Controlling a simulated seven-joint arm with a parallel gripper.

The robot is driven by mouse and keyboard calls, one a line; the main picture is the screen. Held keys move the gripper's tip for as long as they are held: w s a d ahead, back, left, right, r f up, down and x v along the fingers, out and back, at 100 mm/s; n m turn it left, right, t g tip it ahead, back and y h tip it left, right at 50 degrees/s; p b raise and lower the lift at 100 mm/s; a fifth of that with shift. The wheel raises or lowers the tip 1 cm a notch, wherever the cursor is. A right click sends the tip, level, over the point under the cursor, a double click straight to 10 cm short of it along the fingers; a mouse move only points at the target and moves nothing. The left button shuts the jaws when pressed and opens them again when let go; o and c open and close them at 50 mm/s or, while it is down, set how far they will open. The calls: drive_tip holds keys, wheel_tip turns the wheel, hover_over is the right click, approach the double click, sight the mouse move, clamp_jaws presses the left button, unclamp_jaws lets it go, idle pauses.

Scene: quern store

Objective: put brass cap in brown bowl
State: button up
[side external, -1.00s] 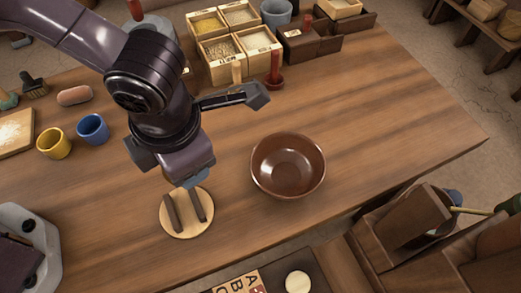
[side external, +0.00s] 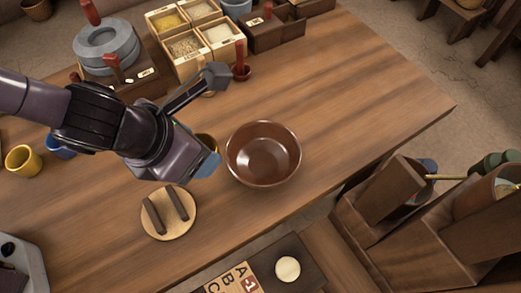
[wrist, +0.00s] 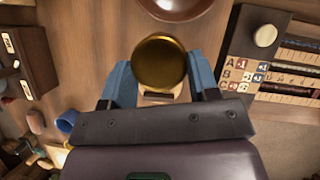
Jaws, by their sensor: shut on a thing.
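The brass cap (wrist: 159,62) is a round golden piece between the two blue fingers of my gripper (wrist: 160,80) in the wrist view. In the side view a small part of the cap (side external: 206,141) shows behind my gripper (side external: 207,163), which is shut on it and hides the rest. The brown bowl (side external: 263,153) is round, glossy and looks empty in the side view. My gripper is just left of the bowl, above the table. In the wrist view part of the bowl (wrist: 176,8) shows at the top edge, beyond the cap.
A round wooden board (side external: 169,213) with two dark bars lies below my gripper. A yellow cup (side external: 23,160) and a blue cup (side external: 60,147) stand at left. Grain boxes (side external: 193,32) and a stone quern (side external: 105,47) stand at the back. The table right of the bowl is clear.

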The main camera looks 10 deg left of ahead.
drive_tip(key=w+d+f, duration=0.3)
drive_tip(key=f, duration=0.1)
drive_tip(key=w+d+f, duration=0.3)
drive_tip(key=d, duration=0.1)
drive_tip(key=shift+w+d+f, duration=0.15)
drive_tip(key=shift+w+f, duration=0.15)
drive_tip(key=shift+f, duration=0.05)
drive_tip(key=shift+w+d+f, duration=0.1)
drive_tip(key=shift+d+f, duration=0.05)
drive_tip(key=shift+f, duration=0.05)
drive_tip(key=shift+w+d+f, duration=0.1)
drive_tip(key=shift+f, duration=1.6)
drive_tip(key=shift+f, duration=0.15)
drive_tip(key=o, duration=0.7)
